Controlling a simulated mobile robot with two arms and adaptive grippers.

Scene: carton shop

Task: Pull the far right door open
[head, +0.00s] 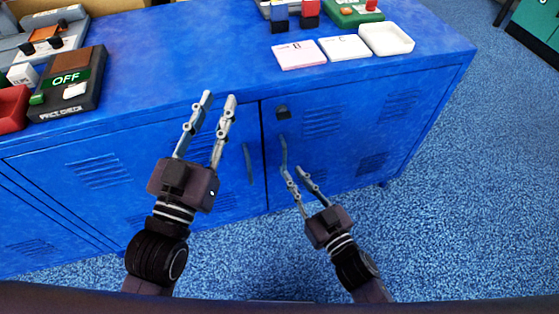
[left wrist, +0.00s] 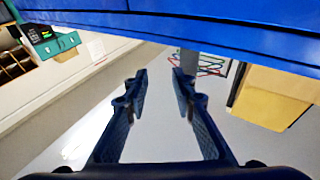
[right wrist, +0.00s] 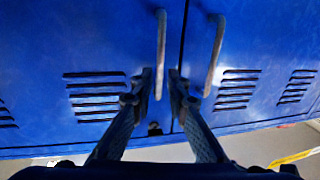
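The far right door (head: 335,135) of the blue cabinet is shut, with a grey vertical bar handle (head: 283,150) near its left edge. A dark lock (head: 283,112) sits above the handle. My right gripper (head: 293,170) is open at the handle's lower end. The right wrist view appears upside down; there this handle (right wrist: 161,50) lines up with the gap between the fingertips (right wrist: 160,74). I cannot tell whether they touch it. My left gripper (head: 219,96) is open and empty, raised in front of the cabinet's top edge; its open fingers also show in the left wrist view (left wrist: 159,75).
The neighbouring door's handle (head: 248,163) is close to the left of the right gripper. Blue carpet (head: 460,190) is clear at the right.

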